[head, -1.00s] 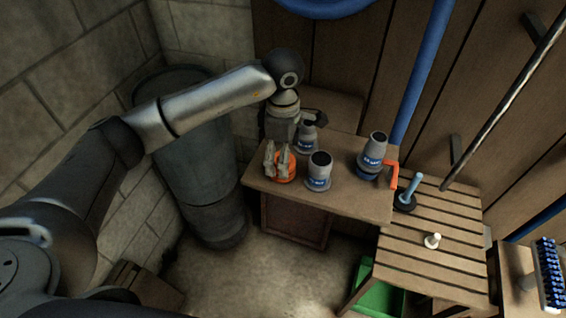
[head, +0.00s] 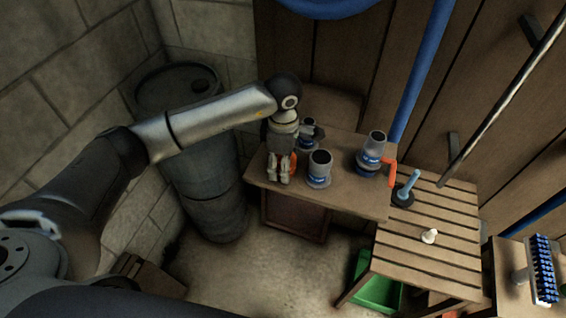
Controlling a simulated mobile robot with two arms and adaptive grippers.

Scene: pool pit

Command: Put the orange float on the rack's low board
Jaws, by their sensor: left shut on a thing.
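My left gripper (head: 279,180) points down at the left end of the wooden table (head: 345,198). It is shut on the orange float (head: 294,163), which is mostly hidden behind the fingers; only an orange edge shows. I cannot tell whether the float still touches the tabletop. A slatted wooden stand (head: 420,262) is at the right; whether it is the rack with the low board is not clear. My right gripper is not in view.
Grey canisters with blue labels stand near the gripper: one right (head: 319,170), one behind (head: 308,141), one farther right (head: 371,158) by an orange handle (head: 392,172). A blue-handled tool (head: 409,185) and white knob (head: 430,236) sit on the slatted stand, above a green crate (head: 378,285).

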